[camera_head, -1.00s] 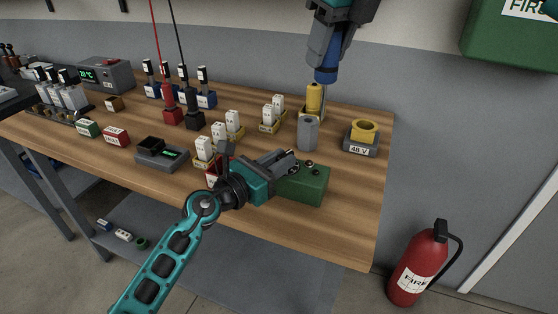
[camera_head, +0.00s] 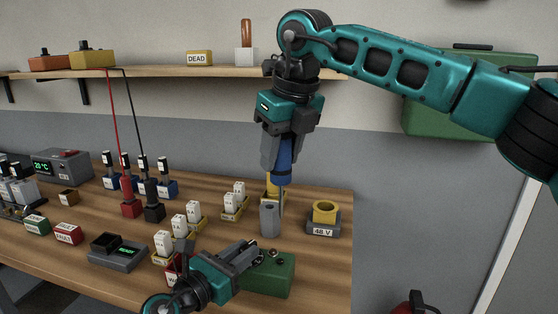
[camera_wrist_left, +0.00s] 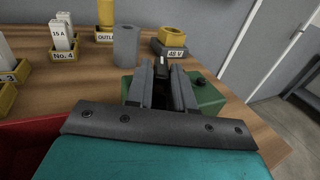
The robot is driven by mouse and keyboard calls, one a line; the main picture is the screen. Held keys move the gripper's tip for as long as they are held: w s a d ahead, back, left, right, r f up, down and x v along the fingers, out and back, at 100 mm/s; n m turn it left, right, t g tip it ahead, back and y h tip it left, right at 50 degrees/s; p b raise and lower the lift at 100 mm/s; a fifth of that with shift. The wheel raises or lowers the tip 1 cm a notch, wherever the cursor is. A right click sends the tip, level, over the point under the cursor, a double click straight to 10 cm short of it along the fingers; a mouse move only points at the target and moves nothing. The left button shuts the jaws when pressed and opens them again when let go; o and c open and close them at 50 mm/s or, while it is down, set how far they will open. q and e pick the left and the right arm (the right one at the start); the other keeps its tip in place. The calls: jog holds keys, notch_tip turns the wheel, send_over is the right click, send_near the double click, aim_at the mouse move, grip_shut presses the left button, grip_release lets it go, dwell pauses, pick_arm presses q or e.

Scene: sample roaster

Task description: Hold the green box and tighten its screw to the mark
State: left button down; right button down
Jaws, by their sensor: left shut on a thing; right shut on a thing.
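The green box (camera_head: 272,280) sits on the bench near its right front corner, with small dark and shiny parts on top. It also shows in the left wrist view (camera_wrist_left: 208,97). My left gripper (camera_head: 250,254) is shut on the box from the left; its fingers (camera_wrist_left: 163,85) close around a dark part at the box. My right gripper (camera_head: 281,155) points down above the bench, behind the box, shut on a blue tool (camera_head: 282,174). The tool's lower end overlaps a yellow cylinder (camera_head: 269,186) in view; whether they touch I cannot tell. The screw's mark cannot be made out.
A grey cylinder (camera_head: 270,221) stands behind the green box, and a yellow ring on a 48 V base (camera_head: 323,229) to its right. White blocks in yellow holders (camera_head: 186,236) and a dark grey meter (camera_head: 118,252) stand left. A wall shelf (camera_head: 170,72) runs behind my right arm.

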aim_at(280, 194)
notch_tip(280, 194, down, 4)
jog(key=m, duration=0.2)
jog(key=m+h, duration=0.1)
jog(key=m, duration=0.1)
jog(key=shift+r+t, duration=0.25)
jog(key=shift+t, duration=0.05)
jog(key=shift+f, duration=0.1)
jog(key=shift+f, duration=2.3)
jog(key=n+y, duration=0.1)
jog(key=n, duration=0.2)
jog(key=shift+n, duration=0.3)
jog(key=n+g+y, duration=0.1)
jog(key=n, duration=0.3)
jog(key=shift+n, duration=0.4)
jog(key=n, duration=0.2)
jog(key=n+g, duration=0.1)
jog(key=n, duration=0.1)
jog(key=shift+n+g+y, duration=0.3)
jog(key=n+g, duration=0.1)
jog(key=n, duration=0.4)
